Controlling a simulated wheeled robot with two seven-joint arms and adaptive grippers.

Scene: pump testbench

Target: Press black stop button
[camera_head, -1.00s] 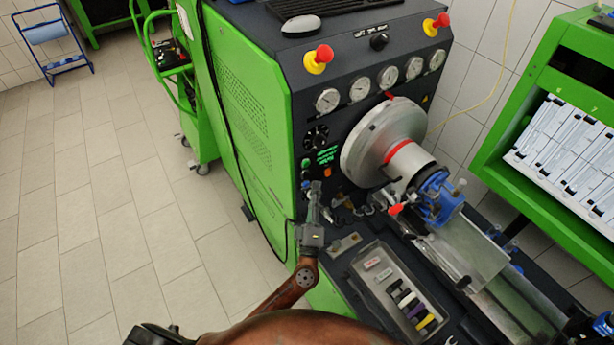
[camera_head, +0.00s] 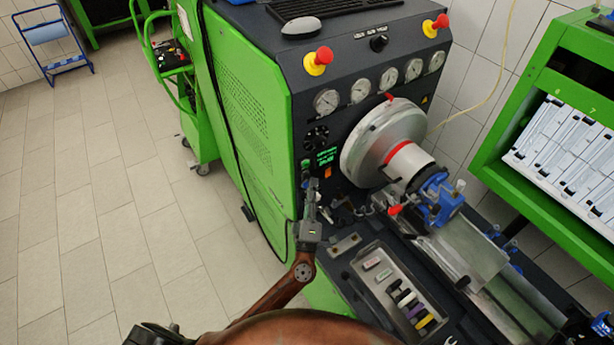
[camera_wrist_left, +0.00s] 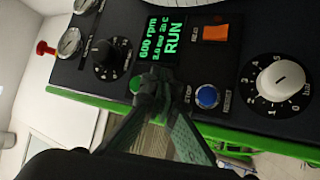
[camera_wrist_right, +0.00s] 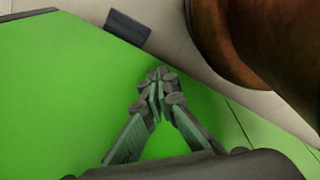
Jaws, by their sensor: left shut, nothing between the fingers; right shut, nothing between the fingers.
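The control panel has a display (camera_wrist_left: 162,45) reading 600 rpm and RUN. Below it in the left wrist view are a green button (camera_wrist_left: 136,84) and a blue button (camera_wrist_left: 207,96), with a STOP label between them. I cannot make out the black stop button; my left fingertips cover the spot beside that label. My left gripper (camera_wrist_left: 152,88) is shut and empty, its tips at or just before the panel; contact cannot be told. In the head view the left gripper (camera_head: 313,188) reaches up to the panel. My right gripper (camera_wrist_right: 157,84) is shut and empty, over a green surface.
An orange switch (camera_wrist_left: 216,33), a white dial (camera_wrist_left: 281,82) and a black knob (camera_wrist_left: 105,58) sit around the display. The large round chuck (camera_head: 365,140) stands right of my left gripper. A tray of coloured pieces (camera_head: 373,262) lies in front.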

